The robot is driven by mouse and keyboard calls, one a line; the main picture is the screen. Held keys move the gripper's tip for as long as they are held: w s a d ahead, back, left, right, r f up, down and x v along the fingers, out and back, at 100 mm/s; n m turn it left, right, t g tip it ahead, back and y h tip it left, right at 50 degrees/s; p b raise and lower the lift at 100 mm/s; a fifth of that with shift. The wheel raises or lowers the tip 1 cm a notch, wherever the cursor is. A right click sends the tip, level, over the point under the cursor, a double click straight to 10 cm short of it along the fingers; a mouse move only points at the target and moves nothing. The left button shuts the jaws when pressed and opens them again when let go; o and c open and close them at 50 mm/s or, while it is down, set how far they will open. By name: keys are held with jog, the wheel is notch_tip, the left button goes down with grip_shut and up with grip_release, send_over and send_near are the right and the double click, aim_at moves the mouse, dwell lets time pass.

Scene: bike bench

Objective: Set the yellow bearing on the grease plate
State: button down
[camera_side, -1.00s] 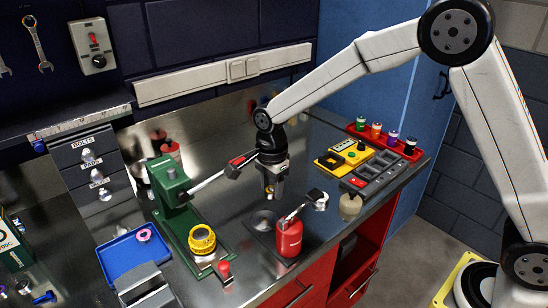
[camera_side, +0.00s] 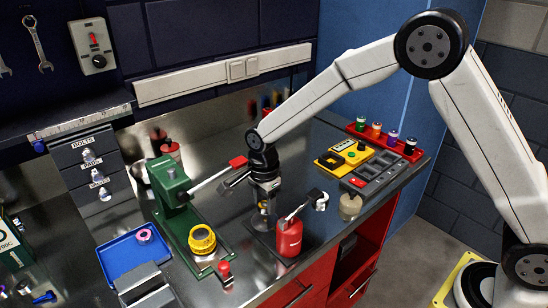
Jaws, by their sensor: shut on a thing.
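My gripper (camera_side: 264,208) points down over the grease plate (camera_side: 262,238), a dark square plate with a round metal pad, in the middle of the bench. Its fingers are shut on the yellow bearing, which is small here and mostly hidden between the fingertips. The fingertips are low, at or just above the round pad; I cannot tell whether the bearing touches it.
A green press (camera_side: 173,190) with a lever and a yellow ring-shaped part (camera_side: 202,240) is at left. A blue tray (camera_side: 118,262) holds a pink ring (camera_side: 144,235).

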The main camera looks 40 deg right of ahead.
aim_at(265, 219)
jog(key=shift+f, duration=1.2)
jog(key=shift+f, duration=0.6)
dwell(0.9)
jog(key=shift+c, duration=2.4)
grip_release()
jog(key=shift+r, duration=0.15)
notch_tip(265, 219, up, 11)
